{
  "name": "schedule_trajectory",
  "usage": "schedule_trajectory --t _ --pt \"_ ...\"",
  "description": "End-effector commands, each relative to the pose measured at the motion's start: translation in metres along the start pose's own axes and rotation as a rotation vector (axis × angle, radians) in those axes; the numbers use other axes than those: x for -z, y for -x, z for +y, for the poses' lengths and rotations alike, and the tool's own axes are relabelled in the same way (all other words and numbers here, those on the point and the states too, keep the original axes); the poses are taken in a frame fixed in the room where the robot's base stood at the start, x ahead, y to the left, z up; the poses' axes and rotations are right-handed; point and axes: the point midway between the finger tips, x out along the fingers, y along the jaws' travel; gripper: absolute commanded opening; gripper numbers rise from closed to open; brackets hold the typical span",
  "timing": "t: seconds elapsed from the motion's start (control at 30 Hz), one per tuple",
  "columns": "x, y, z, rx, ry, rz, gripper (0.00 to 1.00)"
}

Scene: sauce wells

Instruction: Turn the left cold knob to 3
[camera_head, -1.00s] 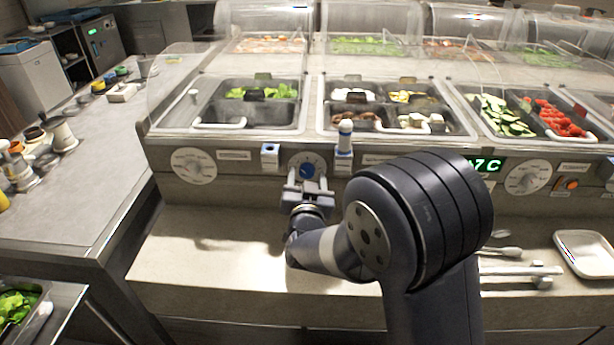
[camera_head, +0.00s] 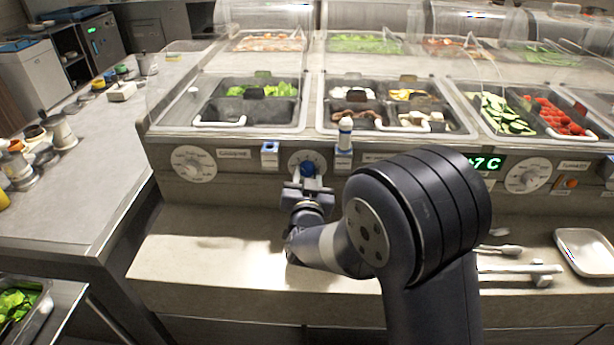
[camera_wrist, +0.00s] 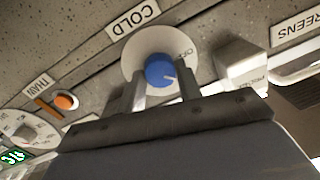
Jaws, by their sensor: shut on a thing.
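The blue cold knob (camera_head: 308,168) sits on a round white dial on the counter's front panel, left of centre in the head view. In the wrist view the blue knob (camera_wrist: 160,71) shows a white pointer mark towards its lower right, with "OFF" printed on the dial's right side and a COLD label (camera_wrist: 133,18) beside it. My gripper (camera_head: 307,184) is in front of the dial, with its fingers on either side of the knob, shut on it. In the wrist view my gripper (camera_wrist: 160,90) covers the lower part of the dial. The dial's other numbers are too small or hidden to read.
White dials stand at the left (camera_head: 193,164) and right (camera_head: 527,176) of the panel. A blue-topped block (camera_head: 270,155) and a white dispenser with a blue band (camera_head: 344,150) flank the knob closely. Tongs (camera_head: 520,268) and a white tray (camera_head: 585,250) lie on the lower ledge at right.

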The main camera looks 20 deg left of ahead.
Motion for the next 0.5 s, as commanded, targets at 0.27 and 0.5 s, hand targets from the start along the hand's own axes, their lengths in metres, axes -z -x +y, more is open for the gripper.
schedule_trajectory --t 0.27,0.5 --pt "-0.0041 0.0000 0.0006 0.002 -0.071 0.006 0.10" --pt "-0.0074 0.0000 0.0013 0.005 -0.240 0.018 0.10"
